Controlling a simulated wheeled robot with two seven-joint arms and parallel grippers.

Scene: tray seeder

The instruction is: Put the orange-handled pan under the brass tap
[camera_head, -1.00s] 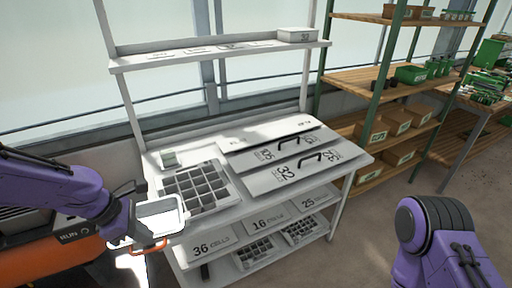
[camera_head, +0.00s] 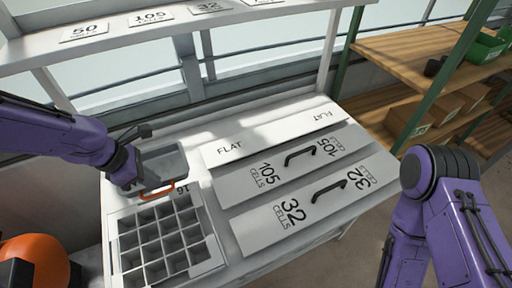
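The grey pan (camera_head: 165,165) with an orange handle (camera_head: 158,190) is at the left of the picture, over the white bench behind the 16-cell tray. Its handle faces towards me. My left gripper (camera_head: 134,162) is at the pan's left side and looks shut on it; the fingertips are partly hidden. I cannot tell whether the pan touches the bench. I see no brass tap. My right arm shows at the right edge, but its gripper is out of view.
The 16-cell tray (camera_head: 121,221) lies in front of the pan. Flat, 105-cell and 32-cell plates (camera_head: 270,209) cover the middle of the bench. A labelled shelf (camera_head: 120,43) runs above the bench. Wooden shelving (camera_head: 415,50) stands at the right. An orange round part (camera_head: 35,255) is at lower left.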

